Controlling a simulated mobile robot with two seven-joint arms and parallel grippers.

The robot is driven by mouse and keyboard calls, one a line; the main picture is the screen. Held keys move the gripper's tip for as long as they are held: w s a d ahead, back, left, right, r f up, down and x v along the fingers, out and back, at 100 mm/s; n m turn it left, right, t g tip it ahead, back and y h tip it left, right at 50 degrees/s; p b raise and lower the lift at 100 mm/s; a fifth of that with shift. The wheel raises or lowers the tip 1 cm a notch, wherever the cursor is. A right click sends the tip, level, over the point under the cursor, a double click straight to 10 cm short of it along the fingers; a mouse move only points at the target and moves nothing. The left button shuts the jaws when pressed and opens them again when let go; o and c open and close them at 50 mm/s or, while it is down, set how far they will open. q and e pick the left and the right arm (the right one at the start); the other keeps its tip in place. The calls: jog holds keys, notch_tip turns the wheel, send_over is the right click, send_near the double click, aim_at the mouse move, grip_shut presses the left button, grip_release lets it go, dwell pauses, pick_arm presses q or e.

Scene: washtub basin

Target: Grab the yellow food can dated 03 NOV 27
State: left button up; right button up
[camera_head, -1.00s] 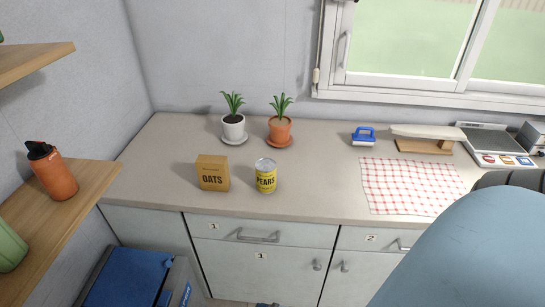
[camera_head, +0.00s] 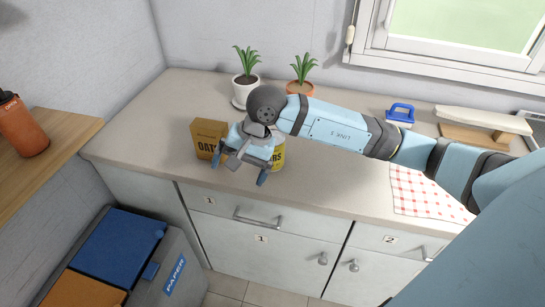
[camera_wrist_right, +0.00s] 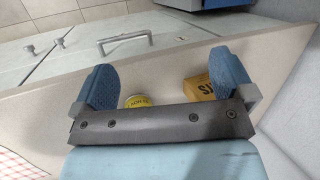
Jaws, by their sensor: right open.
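The yellow food can (camera_head: 278,158) with dark lettering stands on the counter, mostly hidden behind my right gripper in the head view. In the wrist view the can (camera_wrist_right: 137,101) shows as a small yellow round top just beyond the gripper's palm edge, between the two fingers. No date can be read on it. My right gripper (camera_head: 238,167) is open, its blue fingers spread, in front of the can and apart from it as far as I see. It also shows in the wrist view (camera_wrist_right: 165,78). My left gripper is out of view.
A brown OATS box (camera_head: 205,137) stands just left of the can. Behind are a white-potted plant (camera_head: 246,88) and a terracotta-potted plant (camera_head: 301,83). A checked cloth (camera_head: 425,190) lies right. The counter's front edge runs below; the left of the counter (camera_head: 140,140) is clear.

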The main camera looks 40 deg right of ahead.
jog(key=w+d+r+n+t+h, duration=0.1)
jog(key=d+r+h, duration=0.1)
jog(key=d, duration=0.2)
jog(key=w+d+r+t+h+b, duration=0.1)
jog(key=w+d+h, duration=0.1)
jog(key=d+h, duration=0.15)
jog(key=w+d+r+n+t+h, duration=0.1)
jog(key=d+r+h, duration=0.1)
jog(key=d, duration=0.2)
send_over(278, 156)
jog(key=w+a, duration=0.1)
jog(key=shift+g+y, duration=0.25)
jog(key=shift+g, duration=0.05)
notch_tip(278, 156, down, 6)
jog(key=shift+w+a+f+p, duration=0.1)
jog(key=shift+a+f+p, duration=0.05)
jog(key=shift+f+p, duration=0.15)
jog(key=shift+w+d+p+x, duration=0.15)
jog(key=shift+p+x, duration=0.1)
jog(key=shift+x, duration=1.3)
jog(key=shift+w+d+p+x, duration=0.1)
jog(key=shift+p+x, duration=0.15)
jog(key=shift+x, duration=1.3)
jog(key=shift+r, duration=0.15)
jog(key=c, duration=1)
jog(key=shift+c, duration=1)
jog(key=shift+r, duration=0.15)
